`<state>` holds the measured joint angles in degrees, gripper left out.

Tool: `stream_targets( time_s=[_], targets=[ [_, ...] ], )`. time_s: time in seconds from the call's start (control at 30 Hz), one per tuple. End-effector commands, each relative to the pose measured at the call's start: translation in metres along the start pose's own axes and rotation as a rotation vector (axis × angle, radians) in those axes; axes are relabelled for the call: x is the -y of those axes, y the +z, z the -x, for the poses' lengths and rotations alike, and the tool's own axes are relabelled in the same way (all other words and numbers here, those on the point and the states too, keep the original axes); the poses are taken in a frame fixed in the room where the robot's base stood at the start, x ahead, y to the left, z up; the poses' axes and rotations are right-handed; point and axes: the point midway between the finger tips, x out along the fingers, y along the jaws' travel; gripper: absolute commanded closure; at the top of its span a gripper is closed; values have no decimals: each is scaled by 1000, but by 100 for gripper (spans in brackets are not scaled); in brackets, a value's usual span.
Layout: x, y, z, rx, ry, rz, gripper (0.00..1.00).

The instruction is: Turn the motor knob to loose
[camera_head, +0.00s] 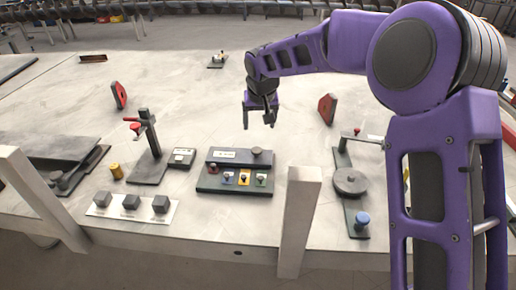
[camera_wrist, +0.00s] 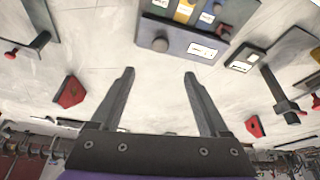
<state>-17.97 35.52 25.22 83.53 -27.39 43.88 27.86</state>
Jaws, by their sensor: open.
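A dark control panel (camera_head: 235,185) lies on the table near its front edge. It carries a round dark knob (camera_head: 257,150) at its back right, a small red knob (camera_head: 213,169), a white label and several coloured switch plates. I cannot read which knob is the motor knob. In the wrist view the panel is at the top, with the round knob (camera_wrist: 160,45) and the red knob (camera_wrist: 223,32) facing me. My gripper (camera_head: 259,125) is open and empty, pointing down above the table just behind the panel. Its fingers (camera_wrist: 159,75) are apart from the round knob.
A stand with a red handle (camera_head: 147,123) and a small dark box (camera_head: 182,157) are left of the panel. A device with a grey disc (camera_head: 350,182) and blue knob (camera_head: 361,218) is to the right. Red blocks (camera_head: 327,108) stand behind. A pale post (camera_head: 299,220) rises in front.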

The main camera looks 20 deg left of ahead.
Motion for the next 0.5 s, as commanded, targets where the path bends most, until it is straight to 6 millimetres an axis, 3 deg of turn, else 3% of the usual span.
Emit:
stream_targets(
  time_s=[0.5],
  targets=[
    [0, 1, -113, 5, -2, 1, 21]
  ],
)
